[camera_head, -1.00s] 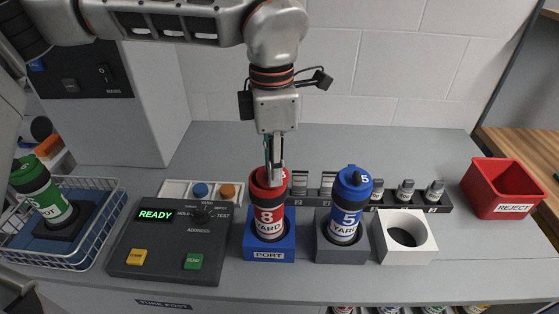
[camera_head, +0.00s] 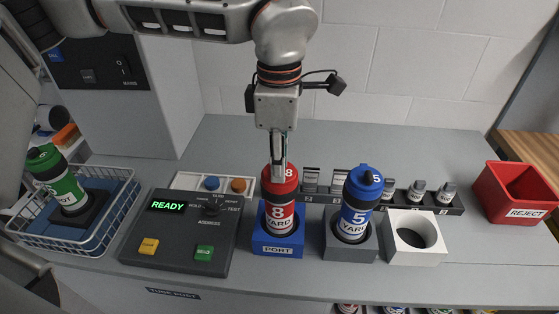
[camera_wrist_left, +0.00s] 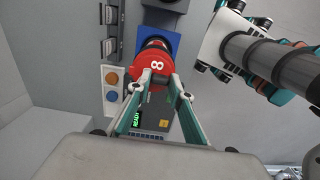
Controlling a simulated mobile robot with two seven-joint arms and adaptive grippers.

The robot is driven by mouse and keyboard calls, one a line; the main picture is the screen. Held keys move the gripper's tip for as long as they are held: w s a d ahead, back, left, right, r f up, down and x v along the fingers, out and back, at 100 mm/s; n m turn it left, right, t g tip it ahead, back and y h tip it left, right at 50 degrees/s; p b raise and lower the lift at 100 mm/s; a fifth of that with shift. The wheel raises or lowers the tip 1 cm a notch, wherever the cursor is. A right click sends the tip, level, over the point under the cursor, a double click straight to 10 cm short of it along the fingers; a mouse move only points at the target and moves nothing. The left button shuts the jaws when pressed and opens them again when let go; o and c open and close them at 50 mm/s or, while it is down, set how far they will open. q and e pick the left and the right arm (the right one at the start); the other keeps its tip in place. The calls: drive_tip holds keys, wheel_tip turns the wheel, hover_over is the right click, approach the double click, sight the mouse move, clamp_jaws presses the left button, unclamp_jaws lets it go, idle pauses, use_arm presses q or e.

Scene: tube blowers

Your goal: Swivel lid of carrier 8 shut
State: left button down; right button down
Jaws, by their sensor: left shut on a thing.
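Carrier 8 (camera_head: 279,218) is a red tube with a white YARD label, standing upright in the blue PORT block (camera_head: 278,245). Its red lid (camera_head: 283,185) sits over the top of the tube; the lid also shows, marked 8, in the left wrist view (camera_wrist_left: 150,62). My left gripper (camera_head: 278,164) points down from above, shut on the top of the lid; in the left wrist view its fingertips (camera_wrist_left: 160,86) meet at the lid's edge. The fingers hide part of the lid, and I cannot tell whether it is fully closed. My right gripper is not in view.
Blue carrier 5 (camera_head: 354,218) stands close on the right in a grey block, beside an empty white holder (camera_head: 415,249). The console (camera_head: 178,236) reads READY on the left. A red REJECT bin (camera_head: 512,192) is far right.

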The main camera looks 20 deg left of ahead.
use_arm(q)
drive_tip(key=c, duration=1.8)
unclamp_jaws()
wheel_tip(320, 180, up, 12)
drive_tip(key=shift+r, duration=0.1)
